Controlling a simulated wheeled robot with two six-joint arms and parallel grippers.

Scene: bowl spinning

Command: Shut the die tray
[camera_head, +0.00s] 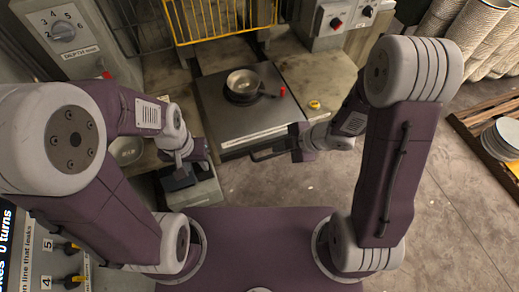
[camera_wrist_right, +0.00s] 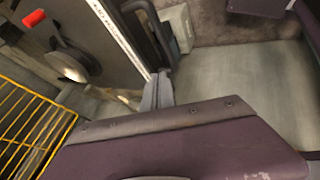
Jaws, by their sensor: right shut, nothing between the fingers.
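The die tray (camera_head: 222,112) is a flat grey plate that sticks out toward me from below a yellow guard. A round metal bowl (camera_head: 243,83) sits on a dark die at its middle, with a red-tipped lever (camera_head: 281,92) beside it. A dark bar handle (camera_head: 270,154) runs along the tray's front edge; it also shows in the right wrist view (camera_wrist_right: 151,25). My right gripper (camera_head: 297,150) is at the handle's right end, its fingers (camera_wrist_right: 157,90) shut and empty; contact is unclear. My left gripper (camera_head: 178,177) is left of the tray, over a grey box; its jaws are unclear.
The yellow wire guard (camera_head: 222,20) stands behind the tray. A control box with red and black knobs (camera_head: 338,22) is at the back right. A bowl (camera_head: 127,150) lies on the left bench. Stacked bowls and a pallet (camera_head: 490,120) are at right.

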